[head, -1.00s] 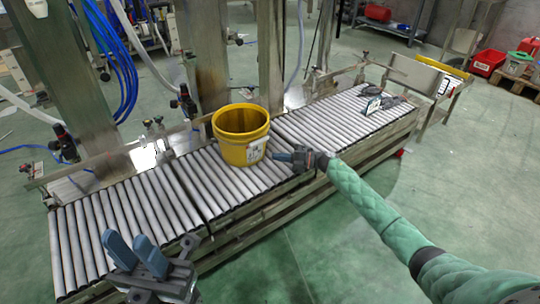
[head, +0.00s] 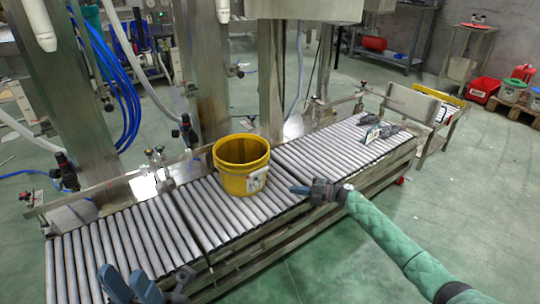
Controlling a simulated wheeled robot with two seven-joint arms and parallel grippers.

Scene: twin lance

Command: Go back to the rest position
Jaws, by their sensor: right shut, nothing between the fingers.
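My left gripper (head: 130,286) is at the bottom left, over the near end of the roller conveyor. Its two blue-grey fingers stand apart with nothing between them. My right gripper (head: 300,190) is at the conveyor's front edge, to the right of the yellow bucket (head: 243,181). Its fingers point left and are closed, with nothing held. The bucket stands upright and open on the rollers, apart from both grippers.
The roller conveyor (head: 150,229) runs from lower left to upper right. Dark items (head: 388,131) lie on its far end. Steel columns (head: 204,75) and valves stand behind it. A red bin (head: 485,90) is at the far right.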

